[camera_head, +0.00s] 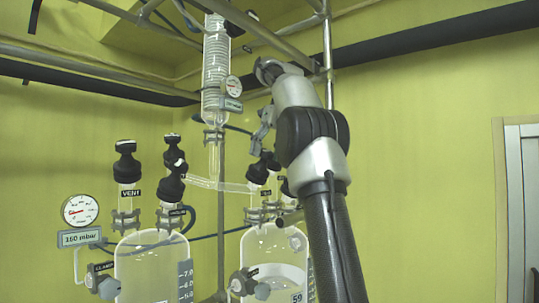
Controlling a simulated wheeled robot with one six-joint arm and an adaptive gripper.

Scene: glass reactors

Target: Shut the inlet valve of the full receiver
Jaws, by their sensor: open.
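Two glass receivers stand side by side at the bottom: the left receiver (140,270) has a scale reading 7.0, 6.0, 5.0, and the right receiver (262,247) is partly cut off below. I cannot tell for sure which is full. The left receiver carries a black-knobbed valve marked VENT (126,170) and a second black-knobbed valve (173,175) joined to a glass cross tube (215,184). A black-knobbed valve (258,172) at the tube's right end stands over the right receiver. My gripper (260,146) is open, just above that right valve; contact is unclear and my arm hides part of it.
A glass condenser column (215,75) with a round gauge hangs above the tube, left of my arm. A pressure gauge (80,210) with a 160 mbar display stands at left. Metal rods and dark pipes cross above. Wall space at right is clear up to a door frame (503,200).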

